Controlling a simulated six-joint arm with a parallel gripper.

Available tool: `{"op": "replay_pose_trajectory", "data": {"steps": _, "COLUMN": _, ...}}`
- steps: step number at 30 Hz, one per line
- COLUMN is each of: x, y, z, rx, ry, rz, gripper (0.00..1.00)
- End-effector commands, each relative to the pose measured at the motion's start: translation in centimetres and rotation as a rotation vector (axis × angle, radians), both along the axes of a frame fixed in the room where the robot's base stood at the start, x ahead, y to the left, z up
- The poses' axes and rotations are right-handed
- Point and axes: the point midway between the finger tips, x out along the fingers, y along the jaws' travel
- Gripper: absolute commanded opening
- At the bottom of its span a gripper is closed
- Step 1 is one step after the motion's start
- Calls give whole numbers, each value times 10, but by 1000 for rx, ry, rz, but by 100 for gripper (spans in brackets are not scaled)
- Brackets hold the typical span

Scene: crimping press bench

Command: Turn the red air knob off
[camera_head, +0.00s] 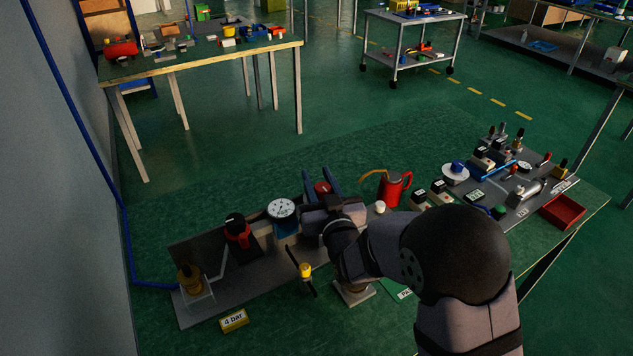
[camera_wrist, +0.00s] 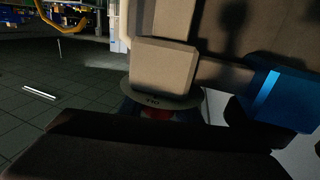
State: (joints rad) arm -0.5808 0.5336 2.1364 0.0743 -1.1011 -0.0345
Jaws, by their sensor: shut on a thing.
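The red air knob (camera_head: 322,187) is on the near workbench, just right of a round dial gauge. In the head view my gripper (camera_head: 321,182) reaches over it, with one blue finger on each side of it. My gripper is shut on the knob. My wrist hides the lower part of the knob and its mount. In the dark wrist view, a bit of red (camera_wrist: 158,113) shows under a round plate with lettering.
The dial gauge (camera_head: 282,209) stands close left of my gripper, and a black-and-red fitting (camera_head: 237,230) farther left. A yellow-topped lever (camera_head: 305,270) and a "4 bar" label (camera_head: 234,320) are in front. A red jug (camera_head: 392,188) and small parts stand to the right.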

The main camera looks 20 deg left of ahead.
Motion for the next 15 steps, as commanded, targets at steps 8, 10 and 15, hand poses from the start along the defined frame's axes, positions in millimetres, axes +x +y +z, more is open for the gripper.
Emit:
{"op": "replay_pose_trajectory", "data": {"steps": 8, "x": 0, "y": 0, "z": 1, "rx": 0, "ry": 0, "rz": -7, "gripper": 8}}
{"op": "replay_pose_trajectory", "data": {"steps": 10, "x": 0, "y": 0, "z": 1, "rx": 0, "ry": 0, "rz": -7, "gripper": 37}}
{"op": "replay_pose_trajectory", "data": {"steps": 15, "x": 0, "y": 0, "z": 1, "rx": 0, "ry": 0, "rz": -6, "gripper": 49}}
